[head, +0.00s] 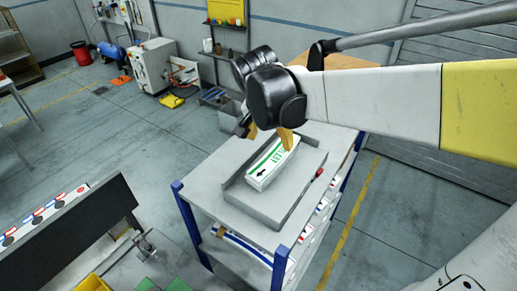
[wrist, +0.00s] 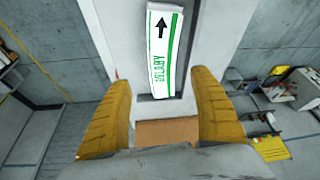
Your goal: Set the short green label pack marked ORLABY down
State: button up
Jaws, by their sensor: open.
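The ORLABY label pack (head: 272,166) is a white block with green stripes, green lettering and a black arrow. It lies in a grey low-walled tray (head: 262,208) on a workbench. My gripper (head: 270,144) is over the pack's far end, its yellow fingers spread apart. In the wrist view the pack (wrist: 164,45) lies in line with the gap between the open fingers (wrist: 160,80), with clear space on both sides. The fingers do not hold it. Whether any pack part is hidden behind the fingers in the head view is hard to tell.
The bench (head: 205,190) has blue posts (head: 187,218) and a lower shelf with several white packs. A small red item (head: 319,173) sits at the tray's right edge. A dark-sided stand (head: 70,225) is at the lower left. Open floor lies between them.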

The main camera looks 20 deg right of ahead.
jog(key=s+a+n+t+y, duration=0.1)
jog(key=s+a+n+t, duration=0.1)
jog(key=s, duration=0.5)
jog(key=s+a+n+t+y, duration=0.2)
jog(key=s+a+n, duration=0.2)
jog(key=s+n, duration=0.3)
jog(key=shift+s+a+f, duration=0.15)
jog(key=shift+s+f, duration=0.1)
jog(key=shift+s, duration=0.25)
